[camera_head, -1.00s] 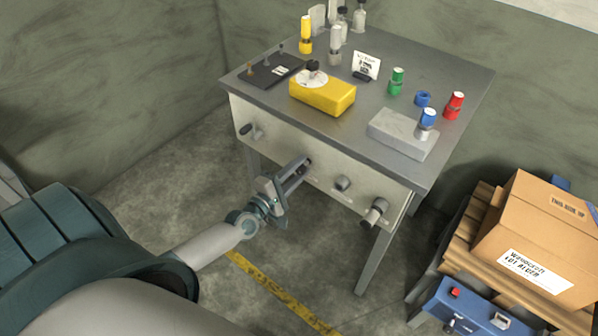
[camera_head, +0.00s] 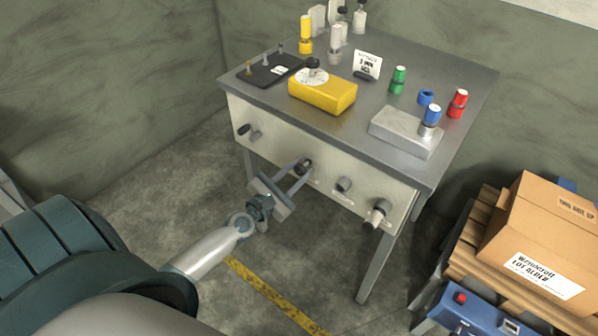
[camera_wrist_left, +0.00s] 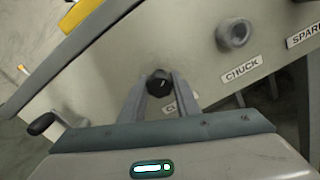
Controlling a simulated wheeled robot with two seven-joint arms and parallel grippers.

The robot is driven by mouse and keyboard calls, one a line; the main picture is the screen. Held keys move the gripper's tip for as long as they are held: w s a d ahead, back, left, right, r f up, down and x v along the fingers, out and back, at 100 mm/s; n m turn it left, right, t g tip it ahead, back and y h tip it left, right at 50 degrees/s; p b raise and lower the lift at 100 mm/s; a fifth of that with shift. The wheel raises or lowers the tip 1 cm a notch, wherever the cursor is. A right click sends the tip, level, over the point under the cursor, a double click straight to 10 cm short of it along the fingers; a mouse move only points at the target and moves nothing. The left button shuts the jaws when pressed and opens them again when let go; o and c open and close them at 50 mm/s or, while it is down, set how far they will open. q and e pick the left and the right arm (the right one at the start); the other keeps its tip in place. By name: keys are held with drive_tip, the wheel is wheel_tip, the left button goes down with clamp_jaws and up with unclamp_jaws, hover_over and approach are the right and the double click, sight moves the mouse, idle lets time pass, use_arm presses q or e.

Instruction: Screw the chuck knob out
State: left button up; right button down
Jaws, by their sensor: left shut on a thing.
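My left gripper (camera_head: 297,173) is at the front panel of the steel bench, shut on a dark round knob (camera_wrist_left: 159,82). The label below that knob is partly hidden by a finger; it starts with "CL". The chuck knob (camera_head: 343,184) is a grey round knob just to the right of the gripped one, untouched. It also shows in the left wrist view (camera_wrist_left: 235,35), above its "CHUCK" label (camera_wrist_left: 242,69). My right gripper is not in view.
A dark handle (camera_head: 243,129) sticks out at the panel's left, and a larger knob (camera_head: 377,213) at its right, near the "SPARE" label (camera_wrist_left: 304,34). A yellow box (camera_head: 325,96) stands on the bench top (camera_head: 352,130). A carton (camera_head: 540,240) on a pallet stands at the right.

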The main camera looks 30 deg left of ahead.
use_arm(q)
drive_tip(key=shift+r+n, duration=0.15)
drive_tip(key=shift+n, duration=0.15)
drive_tip(key=shift+w, duration=0.1)
drive_tip(key=o, duration=0.9)
drive_tip(key=shift+o, duration=0.8)
